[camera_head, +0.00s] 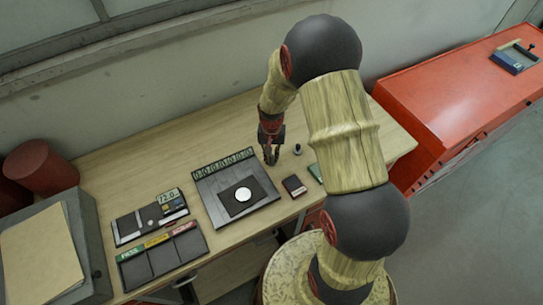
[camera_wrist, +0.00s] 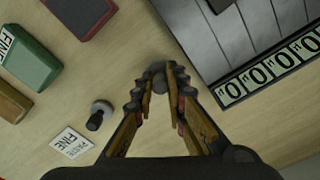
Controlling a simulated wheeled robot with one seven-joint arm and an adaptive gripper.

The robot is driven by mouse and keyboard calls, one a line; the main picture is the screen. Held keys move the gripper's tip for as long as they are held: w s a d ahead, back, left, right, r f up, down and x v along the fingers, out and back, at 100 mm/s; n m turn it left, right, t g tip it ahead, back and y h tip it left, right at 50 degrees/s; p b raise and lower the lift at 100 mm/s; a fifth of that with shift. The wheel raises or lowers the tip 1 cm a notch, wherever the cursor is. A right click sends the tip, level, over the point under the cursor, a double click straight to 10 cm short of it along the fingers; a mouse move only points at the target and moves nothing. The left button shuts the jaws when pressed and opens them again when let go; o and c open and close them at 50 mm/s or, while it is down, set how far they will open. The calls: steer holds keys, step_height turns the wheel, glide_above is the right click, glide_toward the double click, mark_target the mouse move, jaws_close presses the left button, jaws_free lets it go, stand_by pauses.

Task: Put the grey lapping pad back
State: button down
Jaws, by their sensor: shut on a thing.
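My gripper (camera_head: 270,155) is above the bench, just behind the right rear corner of the dark slotted board (camera_head: 208,193). In the wrist view my gripper (camera_wrist: 160,82) has its fingertips closed together on a small rounded grey thing (camera_wrist: 158,77). Most of that thing is hidden by the fingers, so I cannot tell for certain that it is the grey lapping pad. The board's numbered strip (camera_wrist: 275,70) shows to the right of my fingers.
A small black-stemmed piece (camera_head: 297,149) stands right of my gripper, by a FINE PASTE label (camera_wrist: 72,145). A dark red block (camera_head: 294,187) and a green block (camera_head: 316,172) lie nearer the front edge. Labelled trays (camera_head: 163,258) and an instrument (camera_head: 150,217) are at left.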

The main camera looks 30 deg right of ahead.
steer(key=c, duration=2.3)
jaws_free()
steer(key=shift+f, duration=0.15)
steer(key=o, duration=0.5)
step_height(320, 180, up, 12)
step_height(320, 180, up, 9)
steer(key=n+t, duration=0.1)
glide_above(272, 156)
steer(key=s+a, duration=0.2)
steer(key=a, duration=0.1)
steer(key=s+a+r+n+t, duration=0.2)
steer(key=s+a+r+n, duration=0.1)
steer(key=s+r, duration=0.5)
steer(key=s+a+r+n+t, duration=0.2)
steer(key=s+a+r, duration=0.2)
steer(key=s+r, duration=0.3)
steer(key=s, duration=0.3)
steer(key=shift+s+a+r+n+t, duration=0.2)
steer(key=shift+r+n+t, duration=0.1)
steer(key=shift+r+n, duration=0.1)
